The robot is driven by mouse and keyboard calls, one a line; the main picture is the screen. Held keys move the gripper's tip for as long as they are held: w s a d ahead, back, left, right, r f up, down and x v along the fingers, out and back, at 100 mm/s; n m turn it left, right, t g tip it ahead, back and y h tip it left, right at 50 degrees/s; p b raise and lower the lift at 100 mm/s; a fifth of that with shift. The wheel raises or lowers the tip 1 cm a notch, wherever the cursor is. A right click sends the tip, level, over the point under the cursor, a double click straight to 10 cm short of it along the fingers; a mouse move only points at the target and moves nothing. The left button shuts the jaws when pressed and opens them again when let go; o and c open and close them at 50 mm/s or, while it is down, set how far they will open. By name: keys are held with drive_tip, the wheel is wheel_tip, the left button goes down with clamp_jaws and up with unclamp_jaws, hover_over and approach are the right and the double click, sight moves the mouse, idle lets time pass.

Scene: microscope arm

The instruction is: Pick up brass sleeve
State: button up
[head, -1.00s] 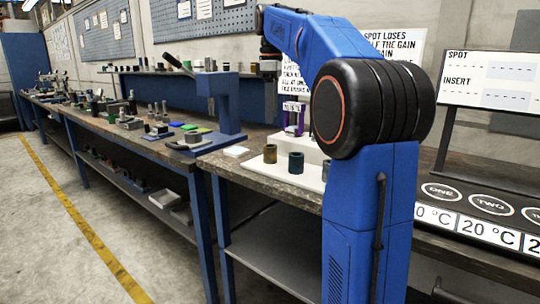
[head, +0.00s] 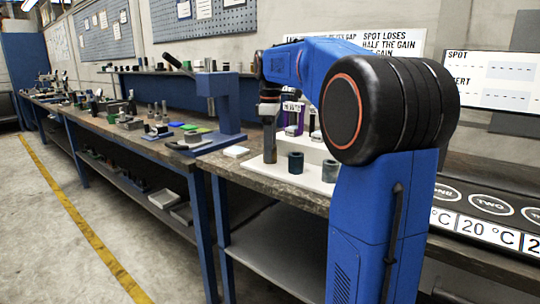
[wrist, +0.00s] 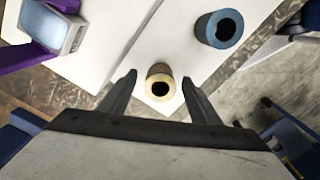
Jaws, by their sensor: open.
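The brass sleeve (wrist: 161,86) is a short upright tan ring with a dark bore, standing on a white board. In the wrist view it lies between the tips of my open gripper (wrist: 159,79), with a gap visible on each side. In the head view my gripper (head: 269,150) points straight down at the sleeve's place and hides most or all of it. I cannot tell exactly how high the fingertips are relative to the sleeve's rim.
A blue-grey sleeve (wrist: 220,28) stands close by on the white board (head: 312,176); in the head view, another sleeve (head: 330,170) stands right of it. Purple posts (head: 291,117) rise behind. A blue press stand (head: 222,110) is on the left. The bench's front edge is near.

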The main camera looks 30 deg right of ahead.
drive_tip(key=shift+f, duration=0.25)
drive_tip(key=c, duration=1.4)
